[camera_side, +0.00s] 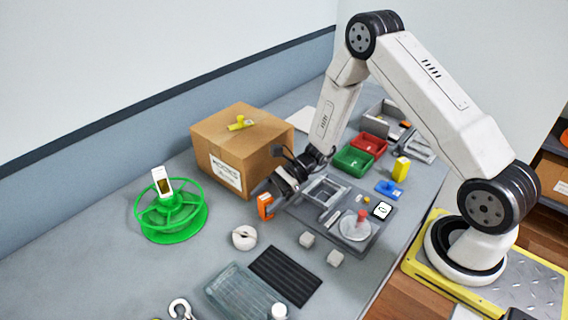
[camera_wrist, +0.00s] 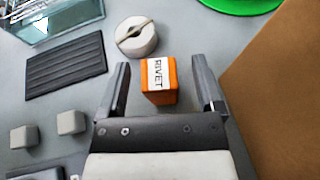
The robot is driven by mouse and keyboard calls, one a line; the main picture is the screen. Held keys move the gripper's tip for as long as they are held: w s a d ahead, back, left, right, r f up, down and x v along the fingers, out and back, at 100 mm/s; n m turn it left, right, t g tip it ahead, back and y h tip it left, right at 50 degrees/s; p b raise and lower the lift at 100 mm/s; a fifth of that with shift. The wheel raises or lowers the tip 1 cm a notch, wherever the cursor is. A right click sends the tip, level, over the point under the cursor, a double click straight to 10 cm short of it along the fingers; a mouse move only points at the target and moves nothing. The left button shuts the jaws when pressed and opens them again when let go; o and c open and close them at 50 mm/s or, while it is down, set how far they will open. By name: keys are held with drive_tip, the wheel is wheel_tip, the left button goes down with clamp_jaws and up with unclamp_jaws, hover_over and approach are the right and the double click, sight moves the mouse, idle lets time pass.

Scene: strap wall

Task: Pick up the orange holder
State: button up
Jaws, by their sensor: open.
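The orange holder (camera_wrist: 159,97) is a small block-like piece with a white label reading "RIVET". In the wrist view it lies between the two open fingers of my gripper (camera_wrist: 162,88), with a visible gap on each side. In the side view the orange holder (camera_side: 265,206) shows at the tip of my gripper (camera_side: 272,193), beside the cardboard box. The fingers partly hide it there. I cannot tell from these views whether it touches the table.
A cardboard box (camera_side: 238,148) stands close behind my gripper. A green spool (camera_side: 172,218) stands to the left. A round white piece (camera_side: 244,238), a black ribbed mat (camera_side: 285,275), a clear container (camera_side: 238,292) and white cubes (camera_side: 335,258) lie in front.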

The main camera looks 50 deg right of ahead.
drive_tip(key=shift+x, duration=1.1)
clamp_jaws()
